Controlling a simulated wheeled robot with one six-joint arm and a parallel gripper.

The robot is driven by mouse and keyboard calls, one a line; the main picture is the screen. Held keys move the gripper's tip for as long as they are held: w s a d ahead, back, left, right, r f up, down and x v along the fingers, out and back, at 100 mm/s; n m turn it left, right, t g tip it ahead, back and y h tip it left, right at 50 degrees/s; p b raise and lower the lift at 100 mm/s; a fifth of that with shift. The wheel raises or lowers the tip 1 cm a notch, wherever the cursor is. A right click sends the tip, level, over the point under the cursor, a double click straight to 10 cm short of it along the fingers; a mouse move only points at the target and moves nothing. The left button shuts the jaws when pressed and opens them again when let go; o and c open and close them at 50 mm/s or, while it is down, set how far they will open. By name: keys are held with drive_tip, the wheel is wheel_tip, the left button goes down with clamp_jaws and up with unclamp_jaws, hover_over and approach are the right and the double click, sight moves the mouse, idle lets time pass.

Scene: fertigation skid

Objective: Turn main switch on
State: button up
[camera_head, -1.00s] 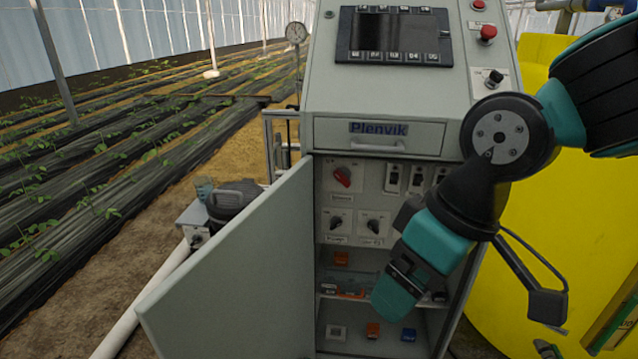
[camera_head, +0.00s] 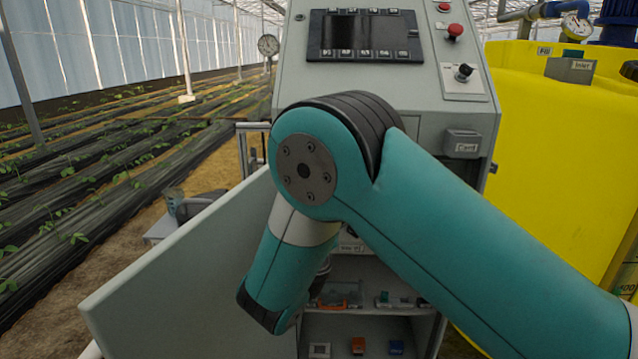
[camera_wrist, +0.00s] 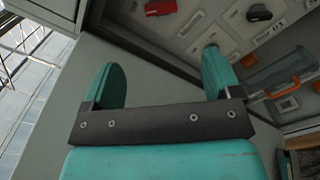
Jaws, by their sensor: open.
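A red rotary knob (camera_wrist: 160,7) sits on the panel inside the cabinet, at the top edge of the wrist view. Its label is too small to read, so I cannot confirm that it is the main switch. A black rotary knob (camera_wrist: 259,13) is to its right in that view. My gripper (camera_wrist: 162,72) is open and empty, with its two teal fingers apart and short of the panel. In the head view my arm covers the knobs and most of the panel, and my gripper is hidden behind it.
The open cabinet door (camera_head: 170,285) stands out to the left. Above are a screen (camera_head: 364,36) and a red button (camera_head: 455,31). A yellow tank (camera_head: 540,130) is close on the right.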

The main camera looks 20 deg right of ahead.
drive_tip(key=p+x, duration=0.2)
drive_tip(key=x, duration=1.4)
drive_tip(key=shift+p, duration=0.4)
drive_tip(key=shift+s, duration=0.1)
drive_tip(key=c, duration=0.9)
